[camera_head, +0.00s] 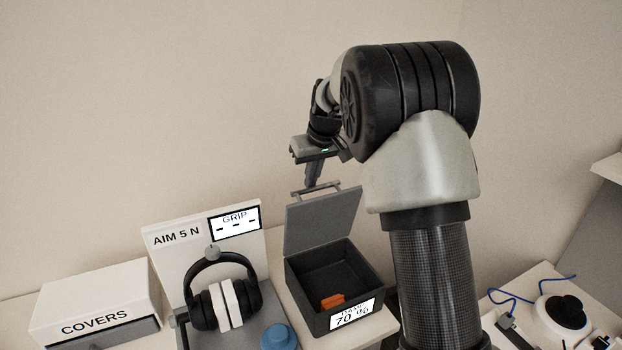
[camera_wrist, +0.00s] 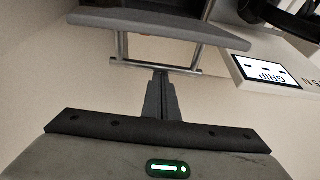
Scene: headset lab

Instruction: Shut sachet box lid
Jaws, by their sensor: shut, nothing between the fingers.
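The sachet box (camera_head: 305,307) is a dark grey open box with a "70 %" label on its front. An orange sachet (camera_head: 333,301) lies inside it. Its lid (camera_head: 322,220) stands raised at the back, with a bar handle (camera_head: 316,189) along its top edge. My gripper (camera_head: 309,184) is shut and empty, pointing down at the handle. In the wrist view the shut fingertips (camera_wrist: 160,74) are at the handle bar (camera_wrist: 155,66), beside the lid (camera_wrist: 150,26). I cannot tell whether they touch it.
Left of the box stand headphones (camera_head: 226,300) before a "GRIP" display panel (camera_head: 234,221), with a blue knob (camera_head: 278,337) near them. A white "COVERS" box (camera_head: 95,300) is at far left. A round white device (camera_head: 562,318) and blue cable (camera_head: 510,296) lie at right.

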